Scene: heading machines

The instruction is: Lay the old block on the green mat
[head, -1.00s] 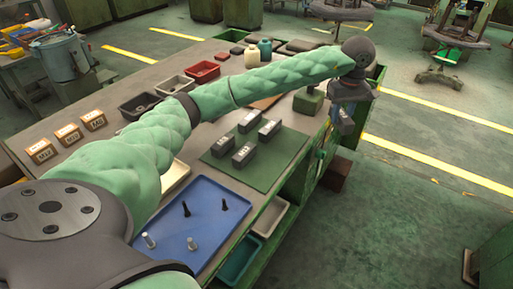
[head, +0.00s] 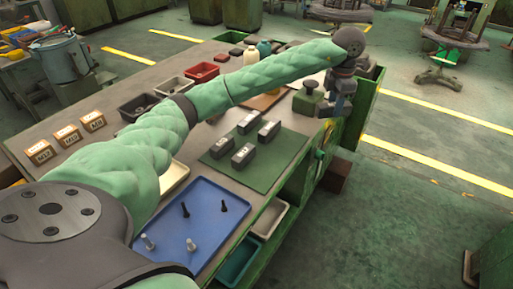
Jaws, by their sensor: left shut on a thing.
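The green mat (head: 275,169) lies on the bench in the head view. The mat's right part is bare. My left gripper (head: 335,112) is beyond the mat, at the bench's far right edge, pointing down. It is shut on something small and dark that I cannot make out. I cannot tell which block is the old one. My right gripper is not in view.
A green knobbed piece (head: 308,98) stands close left of my left gripper. A blue tray (head: 213,232) with several bolts is on the near bench. Dark (head: 138,106) and red (head: 202,72) bins stand behind my left arm. Open floor lies right of the bench.

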